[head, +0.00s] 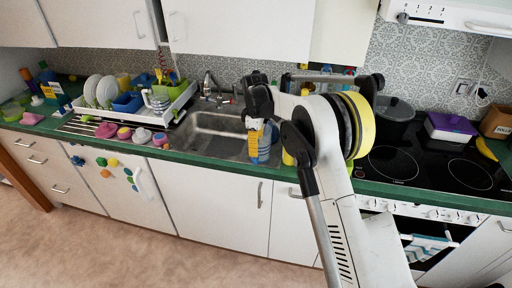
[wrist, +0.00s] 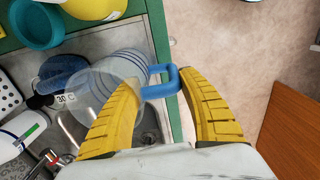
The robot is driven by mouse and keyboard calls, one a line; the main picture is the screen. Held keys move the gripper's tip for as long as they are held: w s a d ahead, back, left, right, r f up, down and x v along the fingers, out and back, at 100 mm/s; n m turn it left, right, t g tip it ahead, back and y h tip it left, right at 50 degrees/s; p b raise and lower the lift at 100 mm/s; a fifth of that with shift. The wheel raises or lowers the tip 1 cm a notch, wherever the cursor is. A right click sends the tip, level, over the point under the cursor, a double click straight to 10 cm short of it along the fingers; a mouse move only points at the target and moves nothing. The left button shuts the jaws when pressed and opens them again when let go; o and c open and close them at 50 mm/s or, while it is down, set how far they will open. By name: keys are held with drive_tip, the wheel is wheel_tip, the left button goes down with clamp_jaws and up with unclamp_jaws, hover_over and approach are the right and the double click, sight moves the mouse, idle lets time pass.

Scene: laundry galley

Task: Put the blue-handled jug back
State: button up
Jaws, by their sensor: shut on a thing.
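In the head view, my gripper (head: 256,131) holds the jug (head: 265,150) at the right end of the sink (head: 213,133), near the counter's front edge. The arm and fingers partly hide the jug there. The wrist view shows the jug over the sink's edge, tilted in the picture; its height above the counter is unclear.
A white dish rack (head: 185,103) with plates and colourful items stands left of the sink. The black hob (head: 430,170), a dark pot (head: 394,108) and a purple-lidded box (head: 450,126) are at right.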

drive_tip(key=shift+f, duration=0.25)
drive_tip(key=o, duration=1.4)
drive_tip(key=shift+c, duration=0.2)
drive_tip(key=shift+r, duration=0.1)
